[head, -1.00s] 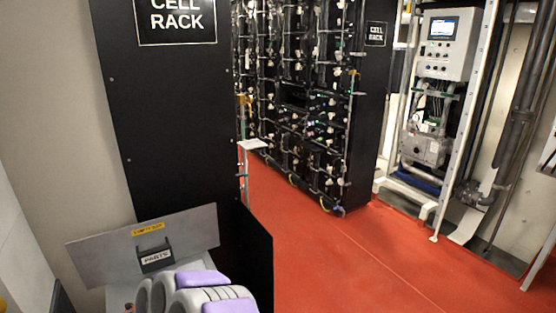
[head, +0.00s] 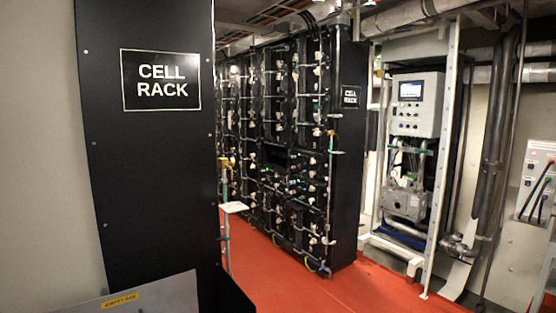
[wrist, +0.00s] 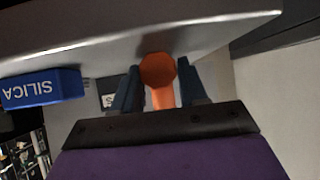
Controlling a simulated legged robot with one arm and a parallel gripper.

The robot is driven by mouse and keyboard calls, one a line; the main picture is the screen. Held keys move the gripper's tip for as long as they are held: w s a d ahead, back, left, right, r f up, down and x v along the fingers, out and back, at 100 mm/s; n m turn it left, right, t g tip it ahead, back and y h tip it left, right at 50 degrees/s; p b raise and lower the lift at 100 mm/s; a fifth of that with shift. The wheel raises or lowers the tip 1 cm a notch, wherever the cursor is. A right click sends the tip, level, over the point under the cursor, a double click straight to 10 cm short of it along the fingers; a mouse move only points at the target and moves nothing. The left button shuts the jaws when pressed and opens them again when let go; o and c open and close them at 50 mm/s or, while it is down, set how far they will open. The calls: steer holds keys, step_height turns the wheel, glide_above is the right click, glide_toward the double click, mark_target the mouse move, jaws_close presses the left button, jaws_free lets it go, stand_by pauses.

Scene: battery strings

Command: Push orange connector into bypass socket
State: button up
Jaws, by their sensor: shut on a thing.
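My gripper (wrist: 158,68) shows in the wrist view, with its two dark blue-grey fingers on either side of an orange piece. It is shut on this orange connector (wrist: 161,97), whose round end faces up in the picture, close to a grey metal surface. Whether the connector touches that surface I cannot tell. Neither gripper nor connector shows in the head view. I cannot make out a bypass socket in either view.
In the wrist view a blue SILICA box (wrist: 41,88) sits left of my gripper beside the grey metal surface (wrist: 215,22). In the head view a black cell rack panel (head: 150,190) stands close at left. Red floor (head: 345,295) lies open before the far rack (head: 335,190).

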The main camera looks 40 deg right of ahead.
steer(key=shift+d, duration=0.15)
steer(key=shift+c, duration=1.3)
steer(key=shift+r+p, duration=2.35)
steer(key=shift+r, duration=0.15)
